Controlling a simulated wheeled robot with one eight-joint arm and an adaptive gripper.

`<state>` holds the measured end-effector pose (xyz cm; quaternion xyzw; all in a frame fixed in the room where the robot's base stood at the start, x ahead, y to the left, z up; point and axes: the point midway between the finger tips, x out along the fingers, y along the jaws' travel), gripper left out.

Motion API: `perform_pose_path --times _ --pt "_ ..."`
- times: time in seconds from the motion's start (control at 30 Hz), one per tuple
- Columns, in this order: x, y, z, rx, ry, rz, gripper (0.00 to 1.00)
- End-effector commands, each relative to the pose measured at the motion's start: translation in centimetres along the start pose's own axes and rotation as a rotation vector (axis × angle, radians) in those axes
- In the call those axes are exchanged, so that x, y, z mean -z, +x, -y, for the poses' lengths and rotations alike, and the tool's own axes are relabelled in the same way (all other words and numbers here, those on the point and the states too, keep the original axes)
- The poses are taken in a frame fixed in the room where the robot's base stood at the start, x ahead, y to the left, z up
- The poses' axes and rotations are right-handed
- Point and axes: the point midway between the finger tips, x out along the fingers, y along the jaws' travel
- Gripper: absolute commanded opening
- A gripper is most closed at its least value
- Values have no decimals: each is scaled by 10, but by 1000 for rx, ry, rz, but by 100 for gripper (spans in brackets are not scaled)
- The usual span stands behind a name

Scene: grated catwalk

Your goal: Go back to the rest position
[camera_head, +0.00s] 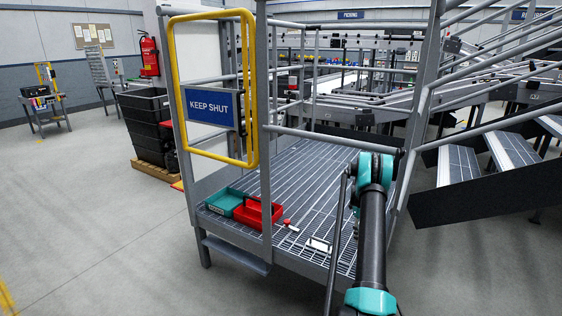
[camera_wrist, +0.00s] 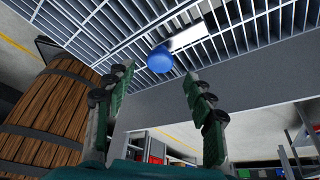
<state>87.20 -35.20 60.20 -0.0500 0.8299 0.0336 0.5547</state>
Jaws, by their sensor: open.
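My gripper (camera_wrist: 160,72) shows in the wrist view with its two green and dark fingers spread apart and nothing between them. Beyond the fingertips, a blue round object (camera_wrist: 160,60) is seen against the grating, apart from the fingers as far as I can tell. A white flat piece (camera_wrist: 188,37) lies beside it. In the head view my arm reaches over the near right part of the catwalk grating (camera_head: 310,180). The fingers are not clearly visible there, hidden by the arm.
A teal tray (camera_head: 227,201) and a red tote (camera_head: 258,216) stand on the grating, with a small red-and-white item (camera_head: 290,225) beside them. A yellow gate (camera_head: 210,158) reads KEEP SHUT. Railings and stairs (camera_head: 458,165) flank my arm. A wooden barrel (camera_wrist: 50,110) is close in the wrist view.

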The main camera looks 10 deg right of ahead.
Motion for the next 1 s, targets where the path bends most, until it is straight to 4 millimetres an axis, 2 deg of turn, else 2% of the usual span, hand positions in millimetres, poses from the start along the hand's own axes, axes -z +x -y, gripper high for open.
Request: perform_pose_path --times 0.2,0.33,0.77,1.0 --pt "0 34 0 0 0 0 54" --pt "0 46 0 0 0 0 54" --pt "0 45 0 21 -50 -1 54" --pt "0 40 0 -1 1 0 54"
